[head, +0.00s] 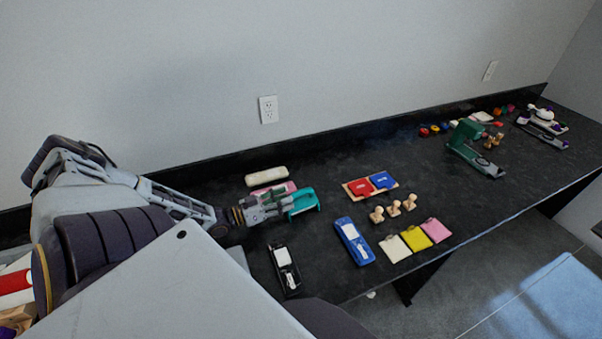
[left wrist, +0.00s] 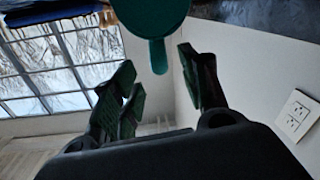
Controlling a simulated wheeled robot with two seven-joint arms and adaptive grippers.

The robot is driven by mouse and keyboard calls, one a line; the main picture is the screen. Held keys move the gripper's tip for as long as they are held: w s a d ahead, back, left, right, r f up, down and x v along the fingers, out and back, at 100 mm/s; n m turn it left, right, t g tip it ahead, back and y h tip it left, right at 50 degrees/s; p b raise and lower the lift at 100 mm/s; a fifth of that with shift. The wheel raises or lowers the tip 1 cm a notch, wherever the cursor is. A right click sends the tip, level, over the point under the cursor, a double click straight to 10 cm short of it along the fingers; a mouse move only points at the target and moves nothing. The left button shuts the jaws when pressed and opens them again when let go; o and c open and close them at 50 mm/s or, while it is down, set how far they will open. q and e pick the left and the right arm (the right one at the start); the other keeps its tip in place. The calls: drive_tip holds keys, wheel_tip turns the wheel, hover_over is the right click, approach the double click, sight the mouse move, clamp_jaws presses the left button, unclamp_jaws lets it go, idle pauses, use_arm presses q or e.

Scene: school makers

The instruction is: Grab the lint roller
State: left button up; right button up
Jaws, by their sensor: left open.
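A teal thing (head: 305,203), which looks like the lint roller though I cannot be sure, lies on the black counter. My left gripper (head: 283,203) is open, low over the counter, with its fingertips right at the teal thing's left side. In the left wrist view, the teal thing (left wrist: 155,18) shows a rounded end at the top, and a narrow tab hangs from it. The tab appears between the two spread fingers (left wrist: 160,80). I cannot tell whether the fingers touch it. My right gripper is not in view.
A cream rounded bar (head: 267,176) and a pink item lie behind the gripper. A blue case (head: 354,241), a black case (head: 285,270), red and blue pads (head: 371,184), wooden stamps (head: 394,208) and colored cards (head: 415,238) lie nearby. The wall runs behind the counter.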

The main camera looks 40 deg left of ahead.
sight(292, 194)
use_arm(q)
drive_tip(key=shift+w+d, duration=0.2)
drive_tip(key=shift+w, duration=0.4)
drive_tip(key=shift+w+d, duration=0.1)
drive_tip(key=shift+w+d+b, duration=0.15)
drive_tip(key=shift+w+b, duration=0.2)
drive_tip(key=shift+w, duration=0.05)
drive_tip(key=shift+w+d+b, duration=0.3)
drive_tip(key=shift+w, duration=0.35)
drive_tip(key=shift+b+x, duration=0.4)
drive_tip(key=shift+x, duration=0.75)
drive_tip(key=shift+w+d, duration=0.15)
drive_tip(key=shift+w, duration=0.2)
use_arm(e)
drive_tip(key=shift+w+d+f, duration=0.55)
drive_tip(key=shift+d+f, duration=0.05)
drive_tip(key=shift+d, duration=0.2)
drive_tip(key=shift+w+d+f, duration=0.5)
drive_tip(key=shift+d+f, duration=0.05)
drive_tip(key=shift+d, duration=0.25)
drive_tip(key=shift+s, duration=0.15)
